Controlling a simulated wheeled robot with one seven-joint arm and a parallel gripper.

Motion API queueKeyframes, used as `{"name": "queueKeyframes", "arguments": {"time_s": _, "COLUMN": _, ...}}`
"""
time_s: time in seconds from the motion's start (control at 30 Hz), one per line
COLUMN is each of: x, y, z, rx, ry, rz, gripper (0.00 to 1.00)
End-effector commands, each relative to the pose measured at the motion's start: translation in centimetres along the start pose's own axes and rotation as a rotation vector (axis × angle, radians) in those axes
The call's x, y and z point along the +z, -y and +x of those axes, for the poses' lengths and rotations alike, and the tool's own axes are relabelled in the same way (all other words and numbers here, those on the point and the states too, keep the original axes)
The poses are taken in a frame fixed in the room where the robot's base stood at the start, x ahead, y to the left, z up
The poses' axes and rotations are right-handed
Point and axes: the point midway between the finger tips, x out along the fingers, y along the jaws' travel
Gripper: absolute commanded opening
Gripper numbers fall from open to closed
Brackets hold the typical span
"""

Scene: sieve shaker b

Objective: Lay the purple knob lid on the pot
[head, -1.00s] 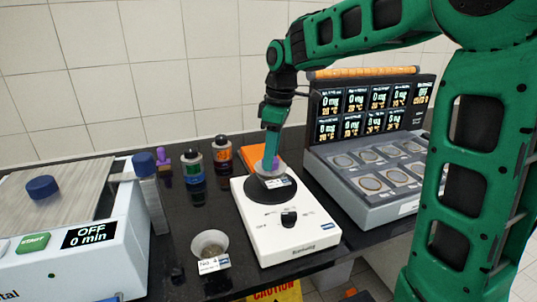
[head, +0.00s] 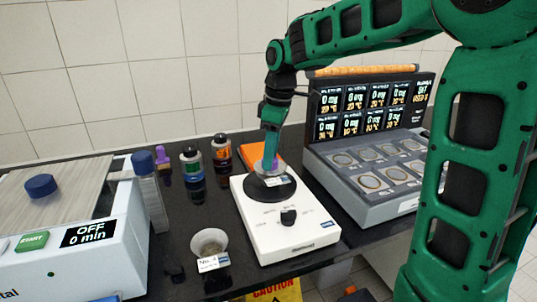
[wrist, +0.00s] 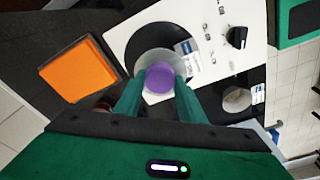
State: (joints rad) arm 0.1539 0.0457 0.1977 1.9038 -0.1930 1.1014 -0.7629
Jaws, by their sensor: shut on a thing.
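My gripper (head: 270,158) is over the round black plate of a white device, and its fingers are shut on a purple knob (wrist: 159,77). The knob belongs to a pale, see-through round lid, and only parts of it show around the fingertips. A small pot with a white label (wrist: 187,50) stands under it on the black plate (head: 251,187). The lid is at the pot's mouth; I cannot tell whether it rests on the rim or is held just above it.
A second pale cup (head: 209,243) with a label stands open in front, left of the white device (head: 280,220). Dark bottles (head: 192,165) stand at the back. An orange block (wrist: 80,68) lies behind the device. A grey console (head: 365,185) with round dishes is on the right.

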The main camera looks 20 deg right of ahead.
Motion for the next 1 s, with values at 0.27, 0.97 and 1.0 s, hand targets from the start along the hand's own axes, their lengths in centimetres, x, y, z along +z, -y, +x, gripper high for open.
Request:
{"name": "queueKeyframes", "arguments": {"time_s": 0.27, "x": 0.02, "y": 0.01, "z": 0.28, "rx": 0.0, "ry": 0.0, "rz": 0.0, "gripper": 0.14}}
{"name": "queueKeyframes", "arguments": {"time_s": 0.97, "x": 0.1, "y": 0.01, "z": 0.72, "rx": 0.0, "ry": 0.0, "rz": 0.0, "gripper": 0.14}}
{"name": "queueKeyframes", "arguments": {"time_s": 1.0, "x": 0.09, "y": 0.01, "z": 0.72, "rx": 0.0, "ry": 0.0, "rz": 0.0, "gripper": 0.14}}
